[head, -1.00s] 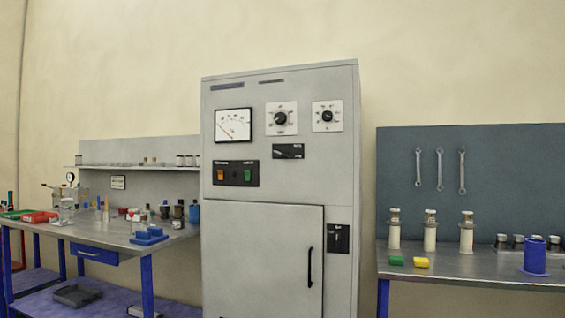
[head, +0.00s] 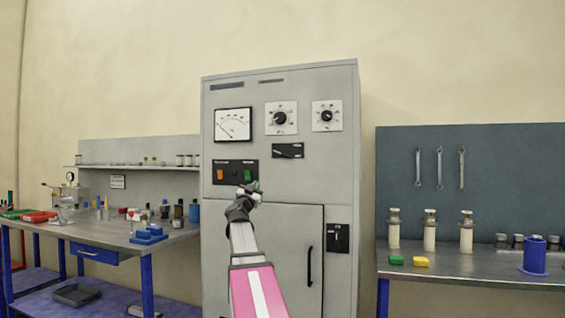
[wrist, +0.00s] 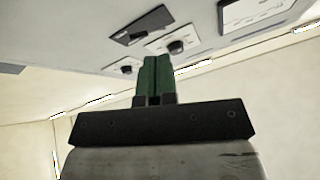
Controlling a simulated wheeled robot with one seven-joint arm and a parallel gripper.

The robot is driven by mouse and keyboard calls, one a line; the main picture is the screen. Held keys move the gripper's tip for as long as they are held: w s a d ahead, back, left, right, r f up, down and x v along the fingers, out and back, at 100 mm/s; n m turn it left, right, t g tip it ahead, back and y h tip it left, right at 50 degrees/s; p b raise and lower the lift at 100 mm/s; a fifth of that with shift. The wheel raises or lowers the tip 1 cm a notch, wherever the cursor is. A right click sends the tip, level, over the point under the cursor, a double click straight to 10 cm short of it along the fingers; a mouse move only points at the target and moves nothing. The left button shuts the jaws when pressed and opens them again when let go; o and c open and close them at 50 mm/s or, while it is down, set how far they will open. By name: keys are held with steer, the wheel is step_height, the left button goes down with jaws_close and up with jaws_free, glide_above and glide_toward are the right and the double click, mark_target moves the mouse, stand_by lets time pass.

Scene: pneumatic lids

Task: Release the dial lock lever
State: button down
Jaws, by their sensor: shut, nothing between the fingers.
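The dial lock lever is on a small black plate (head: 287,151) on the grey cabinet front, below the two dials. In the wrist view the black plate (wrist: 143,26) shows near the top, with a pale lever on it. The left dial (head: 280,118) is larger than the right dial (head: 327,116). My gripper (head: 253,187) is shut and empty, below and left of the lever plate, apart from it. In the wrist view its green fingers (wrist: 156,62) are together. In the head view, my gripper partly hides the switch panel's lower right.
The switch panel (head: 235,172) has an orange and a green button. A meter (head: 233,124) is above it. A cabinet door with a black handle (head: 310,266) is below. A black switch (head: 338,238) is at right. Benches stand on both sides.

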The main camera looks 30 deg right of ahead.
mark_target(282, 154)
steer(key=s+d+r+m+g+h, duration=0.1)
steer(key=r+m+g, duration=0.1)
steer(key=s+d+r+m+g+h, duration=0.2)
steer(key=shift+s+d+g, duration=0.1)
steer(key=shift+g, duration=0.2)
steer(key=x, duration=1.4)
